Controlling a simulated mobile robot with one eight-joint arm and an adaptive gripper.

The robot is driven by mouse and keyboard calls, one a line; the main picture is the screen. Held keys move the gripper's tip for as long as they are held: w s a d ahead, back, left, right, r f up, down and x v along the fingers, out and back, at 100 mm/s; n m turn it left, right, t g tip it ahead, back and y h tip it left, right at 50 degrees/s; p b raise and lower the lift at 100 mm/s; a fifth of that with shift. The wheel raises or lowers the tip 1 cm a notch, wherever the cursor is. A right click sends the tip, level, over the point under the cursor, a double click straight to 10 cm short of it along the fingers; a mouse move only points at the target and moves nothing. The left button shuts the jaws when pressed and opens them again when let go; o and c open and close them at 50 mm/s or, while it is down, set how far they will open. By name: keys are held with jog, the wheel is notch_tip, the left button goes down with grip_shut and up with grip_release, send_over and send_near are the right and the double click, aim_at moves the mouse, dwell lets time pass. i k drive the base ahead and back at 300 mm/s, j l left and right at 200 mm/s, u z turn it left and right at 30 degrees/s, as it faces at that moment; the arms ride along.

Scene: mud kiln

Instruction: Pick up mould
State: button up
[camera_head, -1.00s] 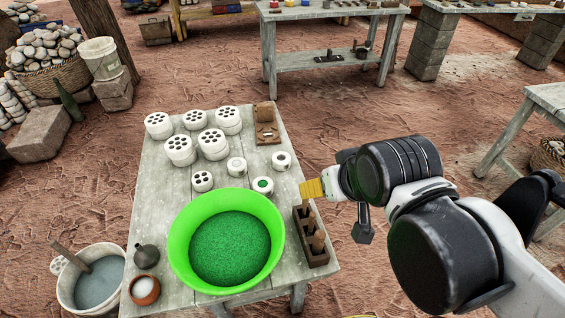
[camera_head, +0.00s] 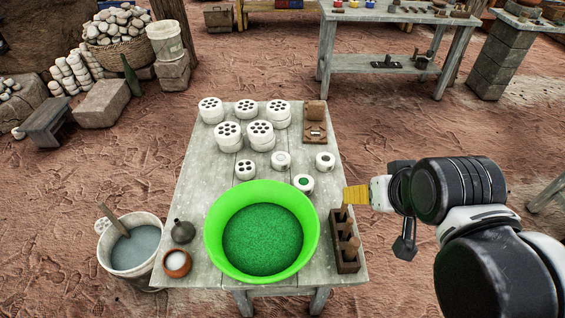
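Several white round moulds with dark holes in their tops stand at the back of the grey wooden table (camera_head: 190,205); one large mould (camera_head: 261,142) is in the front row. A smaller holed mould (camera_head: 245,170) sits nearer the basin. Three small white round pieces with a single opening stand to its right: one (camera_head: 281,166), another (camera_head: 325,165), and one with green inside (camera_head: 303,190). I cannot tell which is the task's mould. My gripper (camera_head: 356,195), with a yellow tip, is at the table's right edge, right of these pieces, and touches none of them. Its finger opening is not clear.
A bright green basin (camera_head: 213,237) of green grains fills the table's front. A brown wooden rack (camera_head: 346,262) holding pegs stands below my gripper. A bucket (camera_head: 125,263) stands on the ground.

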aim_at(304, 182)
jog(key=k+l+u, duration=0.15)
jog(key=u, duration=0.2)
jog(key=k+l+u, duration=0.15)
jog(key=u, duration=0.25)
jog(key=k+l+u, duration=0.2)
jog(key=u, duration=0.15)
